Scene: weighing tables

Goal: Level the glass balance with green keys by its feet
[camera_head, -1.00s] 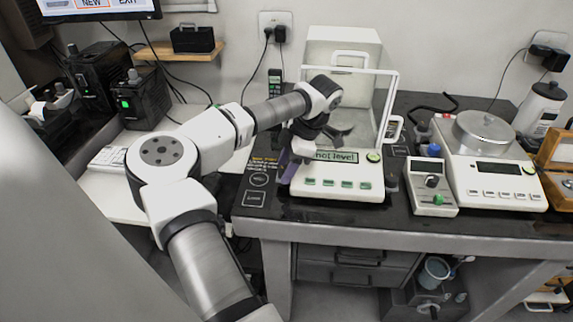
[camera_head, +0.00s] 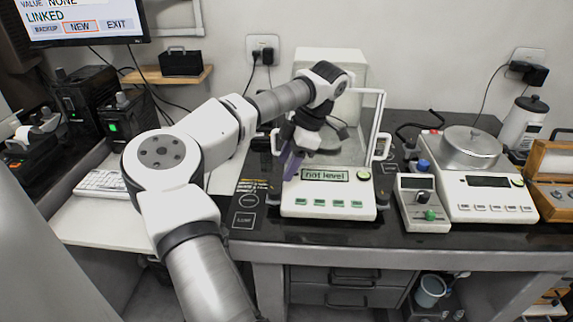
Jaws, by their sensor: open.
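The glass balance (camera_head: 328,200) with green keys stands on the dark table, behind and to the right of my arm. Its display reads "not level". Its glass case (camera_head: 368,115) rises behind the front panel, partly hidden by my arm. Its feet cannot be made out. My gripper (camera_head: 291,165) is at the balance's left front edge, pointing down, with a purple finger showing beside the housing. The gripper is open; whether it touches the balance cannot be told.
A second balance (camera_head: 487,195) with a round metal pan stands to the right. A small box with a green knob (camera_head: 423,205) sits between the two balances. A white bottle (camera_head: 522,125) and a wooden case (camera_head: 555,165) are at the far right. A keyboard (camera_head: 102,184) lies on the left desk.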

